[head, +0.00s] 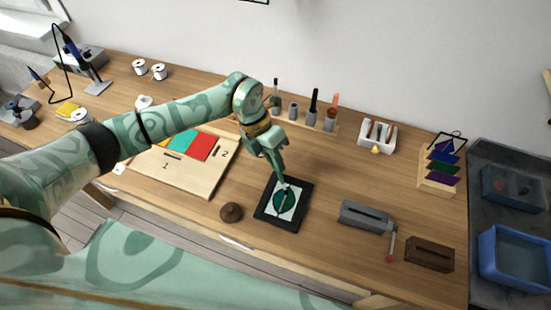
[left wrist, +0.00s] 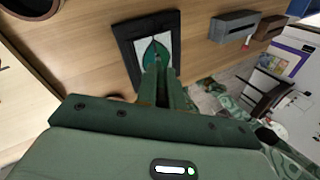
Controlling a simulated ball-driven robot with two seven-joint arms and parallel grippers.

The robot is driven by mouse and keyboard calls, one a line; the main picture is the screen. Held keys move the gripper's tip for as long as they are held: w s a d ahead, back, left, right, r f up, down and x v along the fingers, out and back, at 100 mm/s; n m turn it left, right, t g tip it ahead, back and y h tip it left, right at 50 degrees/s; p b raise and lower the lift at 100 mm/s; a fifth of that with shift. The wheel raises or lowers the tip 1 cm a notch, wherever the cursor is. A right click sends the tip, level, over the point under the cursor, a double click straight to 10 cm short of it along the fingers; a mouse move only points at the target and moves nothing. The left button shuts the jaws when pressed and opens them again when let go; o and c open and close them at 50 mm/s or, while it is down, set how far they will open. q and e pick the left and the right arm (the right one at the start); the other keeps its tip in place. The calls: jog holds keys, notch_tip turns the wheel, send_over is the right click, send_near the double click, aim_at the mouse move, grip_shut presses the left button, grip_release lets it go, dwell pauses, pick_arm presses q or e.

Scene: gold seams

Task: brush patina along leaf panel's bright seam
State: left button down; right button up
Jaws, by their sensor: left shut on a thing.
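The leaf panel (head: 293,205) lies on the bench in a black frame, a dark green leaf on white with a thin pale seam along its middle. It also shows in the left wrist view (left wrist: 170,43). My left gripper (head: 282,177) points down over the panel's upper part. In the left wrist view its fingers (left wrist: 161,82) are close together at the near end of the leaf. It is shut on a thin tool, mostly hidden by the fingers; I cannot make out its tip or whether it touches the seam. My right gripper is not in view.
A brown round pot (head: 231,212) stands left of the panel. A grey slotted block (head: 364,216) and a brown block (head: 429,254) are at right. A wooden rack (head: 320,126) with several upright tools stands behind. A board (head: 189,176) with coloured pieces lies left.

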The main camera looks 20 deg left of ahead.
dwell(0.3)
pick_arm(q)
jog(key=shift+f, duration=0.35)
dwell(0.4)
dwell(0.4)
jog(key=shift+s, duration=0.35)
dwell(0.4)
jog(key=shift+s+p, duration=0.3)
jog(key=shift+p, duration=0.25)
jog(key=shift+s+p, duration=0.5)
jog(key=shift+s, duration=0.05)
jog(key=shift+s, duration=0.3)
jog(key=shift+s+p, duration=0.4)
jog(key=shift+p, duration=0.15)
jog(key=shift+s, duration=0.15)
